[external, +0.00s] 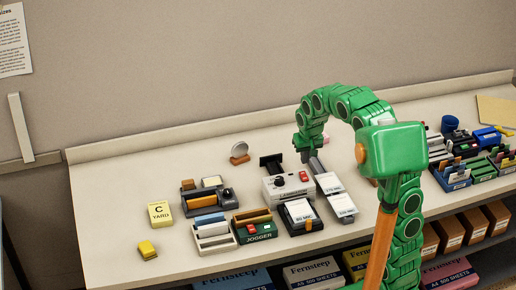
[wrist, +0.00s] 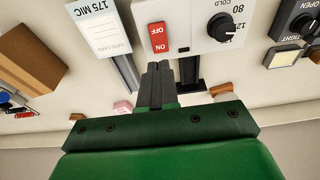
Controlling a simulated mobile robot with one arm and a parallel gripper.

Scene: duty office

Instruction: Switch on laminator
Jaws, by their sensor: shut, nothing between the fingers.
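The laminator (external: 283,190) is a white box on the desk with a black dial (wrist: 226,29) and a red rocker switch (wrist: 158,37) marked OFF and ON. The switch also shows on top of the box in the external view (external: 304,176). My gripper (wrist: 158,72) is shut and empty. In the wrist view its fingertips are just below the ON end of the switch; I cannot tell whether they touch it. In the external view my gripper (external: 305,156) is over the back right of the laminator. Which way the rocker is tipped is unclear.
A 175 MIC pouch holder (wrist: 103,30) stands beside the laminator. Coloured trays (external: 455,180) fill the right side.

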